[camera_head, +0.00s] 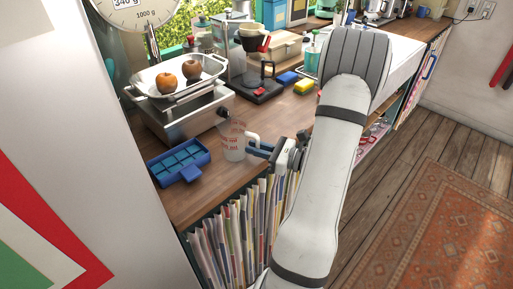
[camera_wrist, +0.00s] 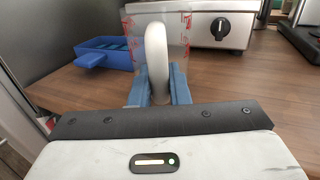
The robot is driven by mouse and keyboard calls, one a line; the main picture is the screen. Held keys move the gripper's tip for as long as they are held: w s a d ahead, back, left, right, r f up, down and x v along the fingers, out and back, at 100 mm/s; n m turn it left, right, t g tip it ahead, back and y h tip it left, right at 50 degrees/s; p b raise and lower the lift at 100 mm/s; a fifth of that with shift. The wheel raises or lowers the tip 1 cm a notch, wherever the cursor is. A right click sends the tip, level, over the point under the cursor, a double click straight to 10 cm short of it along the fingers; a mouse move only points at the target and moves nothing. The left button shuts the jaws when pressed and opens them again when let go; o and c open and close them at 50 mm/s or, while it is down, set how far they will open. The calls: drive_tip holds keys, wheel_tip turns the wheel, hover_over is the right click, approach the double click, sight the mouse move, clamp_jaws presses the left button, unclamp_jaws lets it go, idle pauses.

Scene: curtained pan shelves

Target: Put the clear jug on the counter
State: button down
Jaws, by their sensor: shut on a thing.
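The clear jug (camera_head: 233,142) with red markings is upright at the counter's front part, between the blue tray and my arm. My gripper (camera_head: 262,149) is shut on the jug's white handle. In the wrist view the handle (camera_wrist: 156,62) stands between the blue fingers of my gripper (camera_wrist: 158,88), with the clear jug wall (camera_wrist: 180,38) behind it. The wooden counter (camera_wrist: 240,85) lies below. I cannot tell whether the jug's base touches the counter, as the fingers and handle hide it in the wrist view.
A blue compartment tray (camera_head: 180,163) lies left of the jug. A metal kitchen scale (camera_head: 185,112) with two apples stands behind it. Striped curtains (camera_head: 235,230) hang below the counter edge.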

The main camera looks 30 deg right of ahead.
drive_tip(key=shift+f, duration=0.2)
drive_tip(key=c, duration=1.3)
unclamp_jaws()
drive_tip(key=shift+c, duration=0.5)
drive_tip(key=c, duration=0.3)
drive_tip(key=v, duration=1.5)
idle(0.5)
